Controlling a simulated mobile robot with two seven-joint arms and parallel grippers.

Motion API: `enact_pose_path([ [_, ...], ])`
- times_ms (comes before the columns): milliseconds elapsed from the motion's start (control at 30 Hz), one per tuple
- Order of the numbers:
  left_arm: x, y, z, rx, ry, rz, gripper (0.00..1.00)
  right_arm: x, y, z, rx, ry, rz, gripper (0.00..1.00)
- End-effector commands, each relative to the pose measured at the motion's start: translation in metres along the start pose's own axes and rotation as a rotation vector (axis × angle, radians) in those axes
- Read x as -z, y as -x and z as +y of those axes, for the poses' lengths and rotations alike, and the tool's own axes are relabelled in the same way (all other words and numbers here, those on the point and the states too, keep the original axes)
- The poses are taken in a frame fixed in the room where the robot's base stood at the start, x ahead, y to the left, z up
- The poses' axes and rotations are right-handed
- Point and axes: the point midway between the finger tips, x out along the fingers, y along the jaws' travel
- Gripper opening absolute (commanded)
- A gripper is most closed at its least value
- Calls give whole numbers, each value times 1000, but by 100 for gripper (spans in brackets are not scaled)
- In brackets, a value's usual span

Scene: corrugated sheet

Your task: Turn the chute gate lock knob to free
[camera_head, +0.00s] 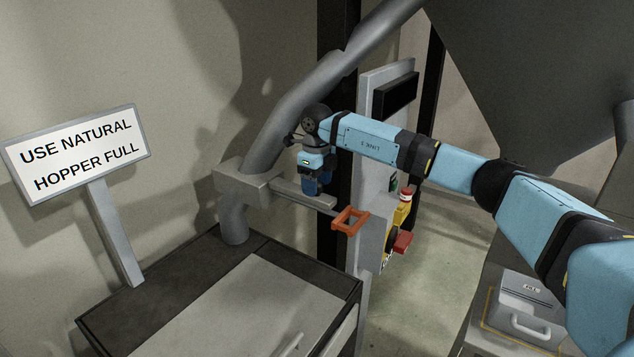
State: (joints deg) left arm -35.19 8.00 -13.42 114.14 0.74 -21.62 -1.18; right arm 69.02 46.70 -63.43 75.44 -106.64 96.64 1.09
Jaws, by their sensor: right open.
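My right arm reaches in from the right, and its gripper (314,186) points down over the flat grey bar of the chute gate (322,206). The gripper is open, though its fingers are small and dark in the picture. An orange loop handle (350,221) is at the right end of the bar. The grey chute pipe (262,145) slopes down to a grey block (243,186) at the bar's left end. I cannot make out the lock knob; the gripper covers that part of the bar. My left gripper is not in view.
A dark-edged cabinet (235,253) stands below the gate. A sign (76,152) reading "USE NATURAL HOPPER FULL" is at the left. A grey box (526,309) with a handle is at lower right.

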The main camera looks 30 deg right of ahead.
Motion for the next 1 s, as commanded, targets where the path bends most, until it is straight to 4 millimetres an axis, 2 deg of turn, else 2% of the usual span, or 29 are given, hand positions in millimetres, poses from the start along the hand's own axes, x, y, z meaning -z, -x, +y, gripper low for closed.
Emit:
enact_pose_path([
  [133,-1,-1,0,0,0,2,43,0,7,0,0,0,-1,61],
  [267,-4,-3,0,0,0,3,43,0,27,0,1,0,-3,61],
  [500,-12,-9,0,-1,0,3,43,-1,83,0,1,0,-4,61],
  [700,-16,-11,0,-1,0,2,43,-1,120,0,1,1,-3,61],
  [833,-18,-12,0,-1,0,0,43,0,133,0,1,0,-2,61],
  [1000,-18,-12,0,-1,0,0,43,0,138,0,0,0,0,61],
])
